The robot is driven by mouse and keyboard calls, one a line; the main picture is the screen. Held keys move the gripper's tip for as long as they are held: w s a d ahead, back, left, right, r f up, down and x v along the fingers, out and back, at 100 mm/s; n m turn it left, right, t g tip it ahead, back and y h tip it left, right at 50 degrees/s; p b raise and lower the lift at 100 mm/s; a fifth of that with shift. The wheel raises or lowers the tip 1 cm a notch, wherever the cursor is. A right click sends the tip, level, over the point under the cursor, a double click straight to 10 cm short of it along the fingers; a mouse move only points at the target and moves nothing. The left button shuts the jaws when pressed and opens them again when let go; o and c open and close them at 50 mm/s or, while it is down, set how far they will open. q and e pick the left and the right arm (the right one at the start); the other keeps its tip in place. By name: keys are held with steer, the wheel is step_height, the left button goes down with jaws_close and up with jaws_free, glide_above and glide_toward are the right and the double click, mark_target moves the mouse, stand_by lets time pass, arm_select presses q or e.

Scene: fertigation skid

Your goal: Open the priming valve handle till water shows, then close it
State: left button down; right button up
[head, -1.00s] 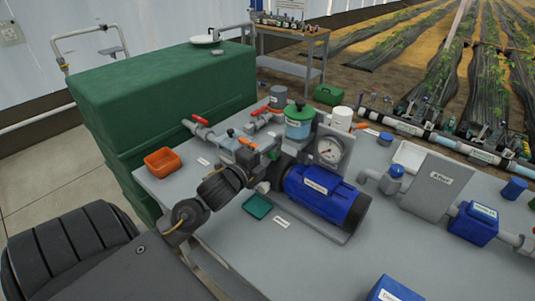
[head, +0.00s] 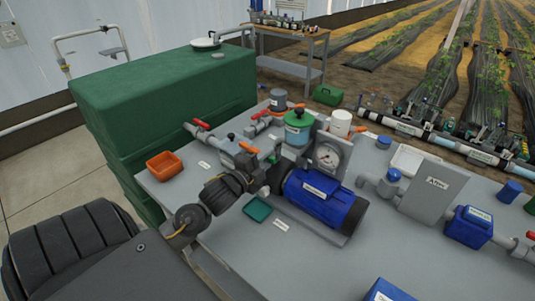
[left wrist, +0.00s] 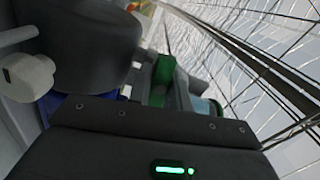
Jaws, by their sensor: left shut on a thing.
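My left gripper (head: 262,172) reaches in from the lower left to the pipework just left of the blue pump (head: 318,195). It is shut on a small green piece, which seems to be the priming valve handle (head: 272,158); the gripper hides most of it. In the left wrist view a green piece (left wrist: 164,70) shows beyond the dark gripper body, close to grey parts. A clear pot with a green lid (head: 298,118) stands just behind, beside the pressure gauge (head: 327,156). I cannot make out any water at the valve. My right gripper is not in view.
An orange tray (head: 164,165) and a small green tray (head: 257,209) lie on the grey bench. Red-handled valves (head: 200,123) and an orange lever (head: 249,147) are close to my left arm. A large green tank (head: 165,90) stands behind. The bench front is mostly clear.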

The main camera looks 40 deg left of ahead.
arm_select(q)
steer(key=n+p, duration=0.2)
steer(key=shift+r+n+p, duration=0.2)
steer(key=shift+n+p, duration=0.15)
steer(key=shift+n, duration=0.05)
steer(key=n+p, duration=0.9)
steer(key=n, duration=0.1)
steer(key=shift+f+n+p, duration=0.2)
steer(key=shift+n+p, duration=0.5)
steer(key=shift+n, duration=0.6)
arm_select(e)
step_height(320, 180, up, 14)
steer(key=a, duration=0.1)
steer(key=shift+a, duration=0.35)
arm_select(q)
steer(key=c, duration=1.4)
jaws_free()
steer(key=shift+o, duration=0.2)
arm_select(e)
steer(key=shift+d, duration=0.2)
